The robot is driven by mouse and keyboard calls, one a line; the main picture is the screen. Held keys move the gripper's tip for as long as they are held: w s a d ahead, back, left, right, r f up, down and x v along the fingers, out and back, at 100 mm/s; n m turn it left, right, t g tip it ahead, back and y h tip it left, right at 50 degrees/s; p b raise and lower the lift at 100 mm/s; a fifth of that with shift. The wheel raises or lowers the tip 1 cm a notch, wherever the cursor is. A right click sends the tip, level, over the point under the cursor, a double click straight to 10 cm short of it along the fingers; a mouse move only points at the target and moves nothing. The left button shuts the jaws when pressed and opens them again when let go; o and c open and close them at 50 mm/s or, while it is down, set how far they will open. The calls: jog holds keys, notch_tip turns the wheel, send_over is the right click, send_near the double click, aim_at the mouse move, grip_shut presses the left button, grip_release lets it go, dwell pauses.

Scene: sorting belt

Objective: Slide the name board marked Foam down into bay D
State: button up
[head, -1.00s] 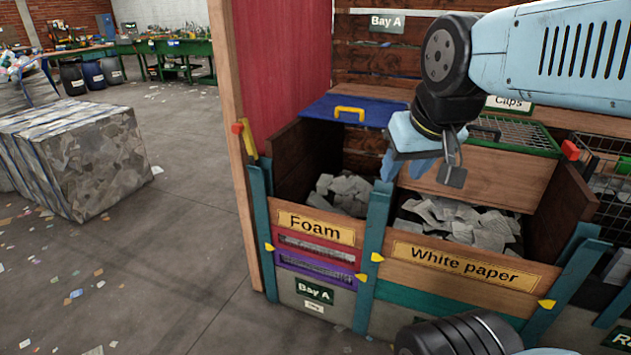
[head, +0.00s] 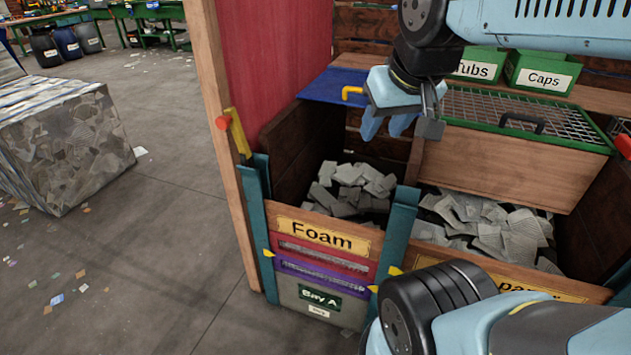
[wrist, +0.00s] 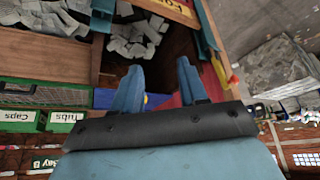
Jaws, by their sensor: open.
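The Foam name board (head: 322,236) is wood with a yellow label. It stands across the front of bay A, between two teal posts and above a red board and a purple board. In the wrist view, part of a yellow label (wrist: 184,7) shows at the top edge. My gripper (head: 388,126) is open and empty, above and behind the board, over the bay's back part near the blue lid. In the wrist view its two fingers (wrist: 159,68) are apart with nothing between them. No bay marked D is in view.
A red-tipped yellow lever (head: 236,133) stands at bay A's left post. Grey scraps (head: 350,188) fill the bay. The White paper board (head: 540,293) at right is partly hidden by my arm. Tubs and Caps bins (head: 541,72) stand behind. The floor (head: 170,240) at left is mostly clear.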

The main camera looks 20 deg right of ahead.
jog(key=o, duration=0.3)
jog(key=shift+w, duration=0.25)
jog(key=w+f+n, duration=0.1)
jog(key=w, duration=0.2)
jog(key=w+f+n+g, duration=0.1)
jog(key=w+f, duration=0.1)
jog(key=w, duration=0.1)
jog(key=w+f, duration=0.1)
jog(key=w, duration=0.3)
jog(key=shift+a+f+n+g, duration=0.15)
jog(key=shift+f+n+g, duration=0.15)
jog(key=shift+n, duration=0.1)
jog(key=n+g, duration=0.4)
jog(key=n, duration=0.4)
send_over(323, 225)
jog(key=w, duration=0.1)
notch_tip(323, 225, down, 33)
jog(key=f, duration=1.4)
jog(key=shift+w+d+f, duration=0.15)
jog(key=shift+d+f, duration=0.05)
jog(key=shift+d, duration=0.05)
grip_shut()
